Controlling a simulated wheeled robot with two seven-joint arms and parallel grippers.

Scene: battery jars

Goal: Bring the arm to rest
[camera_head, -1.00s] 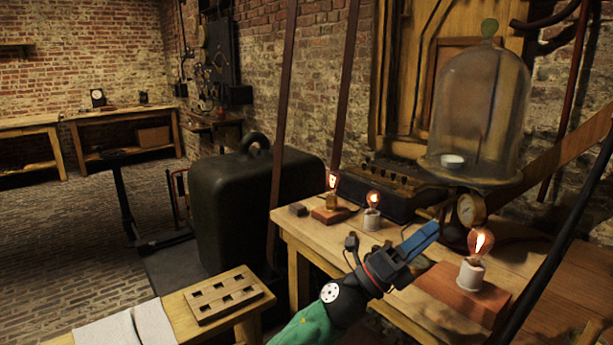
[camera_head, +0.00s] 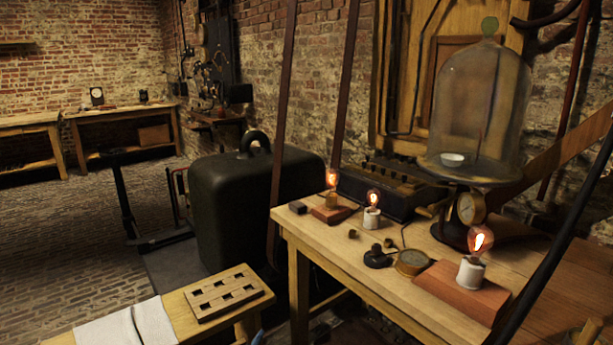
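A small blue tip (camera_head: 257,338) shows at the bottom edge, beside the low bench with the slotted wooden block. It looks like a fingertip of my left gripper. The rest of that gripper and its arm are out of the frame, so I cannot tell whether it is open or shut. No held object shows. My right gripper is not in view.
The wooden table (camera_head: 345,258) holds lit bulbs, a round brass-rimmed dial (camera_head: 411,262), a black knobbed piece (camera_head: 378,257) and a glass bell jar (camera_head: 480,110). The low bench carries a slotted block (camera_head: 223,292) and white cloth (camera_head: 125,327).

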